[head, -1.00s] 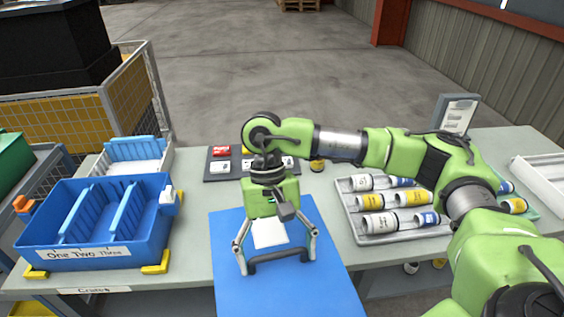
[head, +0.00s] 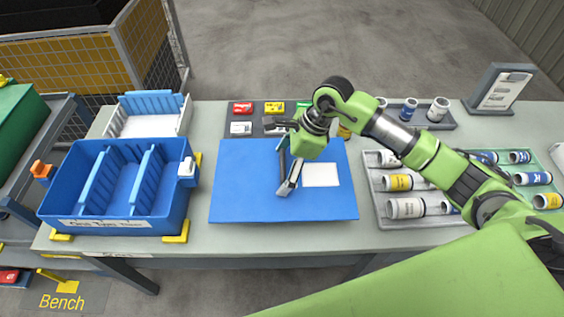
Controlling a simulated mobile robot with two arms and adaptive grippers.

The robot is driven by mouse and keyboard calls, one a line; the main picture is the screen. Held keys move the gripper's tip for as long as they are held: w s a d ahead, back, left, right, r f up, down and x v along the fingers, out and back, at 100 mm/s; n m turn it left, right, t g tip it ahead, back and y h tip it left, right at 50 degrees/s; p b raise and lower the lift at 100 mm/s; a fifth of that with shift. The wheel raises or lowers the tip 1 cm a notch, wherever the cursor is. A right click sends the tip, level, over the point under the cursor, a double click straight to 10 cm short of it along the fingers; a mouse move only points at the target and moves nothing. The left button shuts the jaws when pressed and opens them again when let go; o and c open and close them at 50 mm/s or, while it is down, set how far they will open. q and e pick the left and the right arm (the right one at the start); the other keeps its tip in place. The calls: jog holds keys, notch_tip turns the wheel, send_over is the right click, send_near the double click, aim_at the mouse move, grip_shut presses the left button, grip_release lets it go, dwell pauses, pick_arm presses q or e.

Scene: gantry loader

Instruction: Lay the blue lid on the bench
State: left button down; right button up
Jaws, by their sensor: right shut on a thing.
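The blue lid (head: 240,190) is a flat blue panel with a white label (head: 320,174). It lies level over the middle of the bench (head: 190,238), all inside the bench's front edge. I cannot tell whether it touches the bench or hangs just above it. My right gripper (head: 286,174) is over the middle of the lid, left of the label, and is shut on its dark handle, which is mostly hidden by the fingers. My left gripper is not in view.
A blue divided crate (head: 113,222) stands left of the lid, with a white bin (head: 147,126) behind it. A tray of cans (head: 385,222) is close on the right. A dark board with small coloured boxes (head: 229,118) lies behind the lid. A sign stand (head: 497,92) is back right.

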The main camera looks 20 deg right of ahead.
jog(key=shift+a+f+b, duration=0.1)
jog(key=shift+f+b, duration=0.2)
jog(key=shift+f, duration=0.3)
notch_tip(320, 180, down, 4)
jog(key=b, duration=0.2)
jog(key=shift+f+b, duration=0.2)
jog(key=shift+b, duration=0.1)
jog(key=shift+f+b, duration=0.85)
jog(key=shift+f, duration=0.1)
jog(key=shift+b, duration=0.7)
dwell(0.7)
jog(key=shift+f, duration=0.1)
jog(key=shift+f+b, duration=0.35)
jog(key=shift+b, duration=0.3)
jog(key=o, duration=1.3)
